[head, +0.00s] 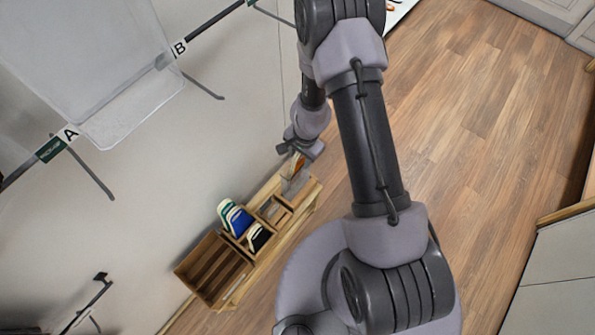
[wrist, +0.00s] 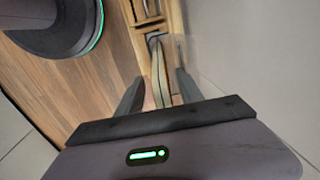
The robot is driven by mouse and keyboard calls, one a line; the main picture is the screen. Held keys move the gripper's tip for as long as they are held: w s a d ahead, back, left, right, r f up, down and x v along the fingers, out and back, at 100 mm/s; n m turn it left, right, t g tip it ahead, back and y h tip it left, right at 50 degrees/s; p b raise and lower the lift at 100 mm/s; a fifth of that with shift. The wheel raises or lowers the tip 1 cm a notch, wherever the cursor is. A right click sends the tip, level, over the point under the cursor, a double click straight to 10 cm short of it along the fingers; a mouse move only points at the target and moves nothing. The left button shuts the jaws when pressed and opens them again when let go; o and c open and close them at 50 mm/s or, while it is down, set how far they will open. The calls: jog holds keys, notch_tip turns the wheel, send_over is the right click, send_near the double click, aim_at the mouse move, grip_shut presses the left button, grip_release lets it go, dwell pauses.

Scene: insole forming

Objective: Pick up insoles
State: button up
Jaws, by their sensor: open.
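My gripper (wrist: 160,78) is open in the wrist view, with one dark finger on each side of a thin pale insole (wrist: 158,62) seen nearly edge-on. I cannot tell whether either finger touches it. In the head view my gripper (head: 300,152) is at the far right end of the wooden rack, above an orange insole (head: 298,163) that it partly hides. A green insole (head: 225,208), a blue insole (head: 240,221) and a black insole (head: 257,239) with pale edges stand in the rack, farther left.
The wooden rack (head: 309,197) has an empty-looking slatted bin (head: 198,266) at its left end. It stands close to a pale wall. Above it are rails with labels A (head: 70,133) and B (head: 180,48). Open wood floor (head: 475,100) lies to the right.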

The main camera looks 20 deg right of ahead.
jog(key=shift+w+f, duration=0.1)
jog(key=shift+f, duration=0.75)
jog(key=shift+r, duration=0.15)
jog(key=shift+c, duration=0.4)
grip_shut()
